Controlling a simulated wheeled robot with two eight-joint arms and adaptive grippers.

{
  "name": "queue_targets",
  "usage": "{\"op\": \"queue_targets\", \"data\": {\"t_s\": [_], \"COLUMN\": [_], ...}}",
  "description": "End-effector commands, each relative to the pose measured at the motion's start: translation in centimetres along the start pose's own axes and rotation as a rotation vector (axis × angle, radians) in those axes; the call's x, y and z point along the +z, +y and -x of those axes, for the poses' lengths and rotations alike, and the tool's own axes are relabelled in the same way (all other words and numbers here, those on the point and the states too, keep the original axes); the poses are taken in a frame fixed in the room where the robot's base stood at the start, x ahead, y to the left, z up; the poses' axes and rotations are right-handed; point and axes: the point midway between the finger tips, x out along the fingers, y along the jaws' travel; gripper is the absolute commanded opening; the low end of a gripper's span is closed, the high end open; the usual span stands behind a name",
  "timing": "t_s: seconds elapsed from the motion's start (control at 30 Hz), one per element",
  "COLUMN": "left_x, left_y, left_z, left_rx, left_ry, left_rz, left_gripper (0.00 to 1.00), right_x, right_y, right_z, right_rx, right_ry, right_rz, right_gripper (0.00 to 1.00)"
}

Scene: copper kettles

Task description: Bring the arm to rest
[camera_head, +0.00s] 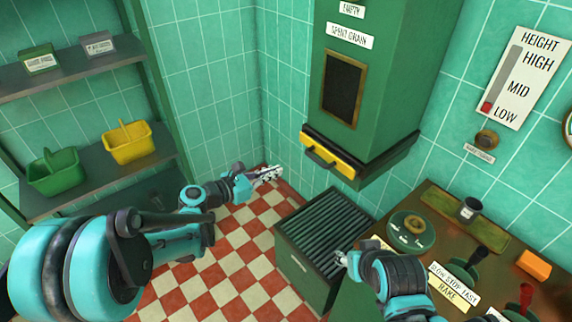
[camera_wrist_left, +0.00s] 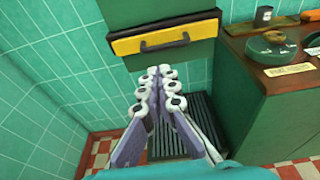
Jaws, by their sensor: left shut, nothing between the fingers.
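My left arm comes in from the left in the head view. Its gripper (camera_head: 268,174) hangs in the air above the red and white floor, left of the slatted green box. In the left wrist view the left gripper (camera_wrist_left: 160,72) has its fingers together, with nothing between them. My right gripper (camera_head: 342,258) shows at the lower right of the head view, beside the control counter's left edge. Its fingers are small and partly hidden by its own wrist, so I cannot tell whether they are open.
A green hopper with a yellow drawer (camera_head: 330,153) hangs on the wall above the slatted box (camera_head: 322,232). The counter (camera_head: 388,284) with levers is at right. A shelf (camera_head: 100,172) at left holds a yellow basket (camera_head: 130,146) and a green basket (camera_head: 54,176). Checkered floor (camera_head: 248,254) is open between.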

Motion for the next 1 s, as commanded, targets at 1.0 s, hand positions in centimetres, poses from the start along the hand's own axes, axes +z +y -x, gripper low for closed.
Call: {"op": "queue_targets", "data": {"t_s": [1.0], "left_x": [-7.0], "left_y": [-9.4], "left_z": [21.9], "left_rx": [-0.533], "left_ry": [0.866], "left_rz": [-1.9], "left_gripper": [0.0], "right_x": [-0.1], "right_y": [0.0], "right_z": [0.2], "right_rx": [0.0], "right_ry": [0.0], "right_rz": [0.0], "right_gripper": [0.45]}}
